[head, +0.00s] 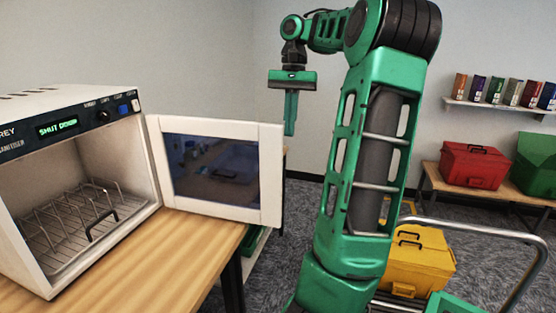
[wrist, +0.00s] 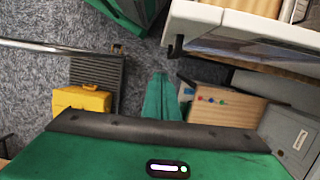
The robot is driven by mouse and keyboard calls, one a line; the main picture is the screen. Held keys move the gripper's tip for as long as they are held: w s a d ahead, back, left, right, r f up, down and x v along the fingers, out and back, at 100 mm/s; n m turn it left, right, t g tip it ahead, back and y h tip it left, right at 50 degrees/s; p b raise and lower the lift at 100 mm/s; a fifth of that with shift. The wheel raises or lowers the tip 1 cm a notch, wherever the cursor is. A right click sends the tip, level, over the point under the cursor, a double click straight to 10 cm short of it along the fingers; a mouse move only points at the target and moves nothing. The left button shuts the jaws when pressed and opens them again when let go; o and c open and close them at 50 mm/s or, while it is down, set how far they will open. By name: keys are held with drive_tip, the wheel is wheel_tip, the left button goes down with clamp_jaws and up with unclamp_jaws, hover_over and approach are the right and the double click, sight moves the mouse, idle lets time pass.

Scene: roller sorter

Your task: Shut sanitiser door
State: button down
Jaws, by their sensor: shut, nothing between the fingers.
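The white sanitiser (head: 148,178) stands on a wooden table at the left of the head view, its display reading "SHUT DOOR". Its door (head: 271,178) is open, swung out to the right, with a dark window in a white frame. Inside is a wire rack (head: 70,225) with a dark handle-like piece at its front. My gripper (head: 291,132) points down, shut and empty, just right of the door's free upper corner; I cannot tell if they touch. In the wrist view my shut fingers (wrist: 160,95) show below a white panel edge (wrist: 240,22), which looks like the door.
The wooden table (head: 185,255) ends below the door. A yellow box (head: 425,262) sits on a cart with a metal rail (head: 490,232) at the right. A red box (head: 472,165) and a green box stand on a bench behind. Carpet floor lies between.

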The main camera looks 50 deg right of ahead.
drive_tip(key=shift+a+x, duration=0.2)
drive_tip(key=shift+x, duration=2.4)
drive_tip(key=shift+s+a+f, duration=0.1)
drive_tip(key=shift+f, duration=0.2)
drive_tip(key=shift+s+a+f, duration=0.35)
drive_tip(key=shift+a, duration=0.3)
drive_tip(key=shift+s+a+f, duration=0.3)
drive_tip(key=shift+a+f, duration=0.05)
drive_tip(key=shift+a, duration=0.35)
drive_tip(key=shift+s+a+f, duration=0.35)
drive_tip(key=shift+a, duration=0.3)
drive_tip(key=shift+s, duration=0.1)
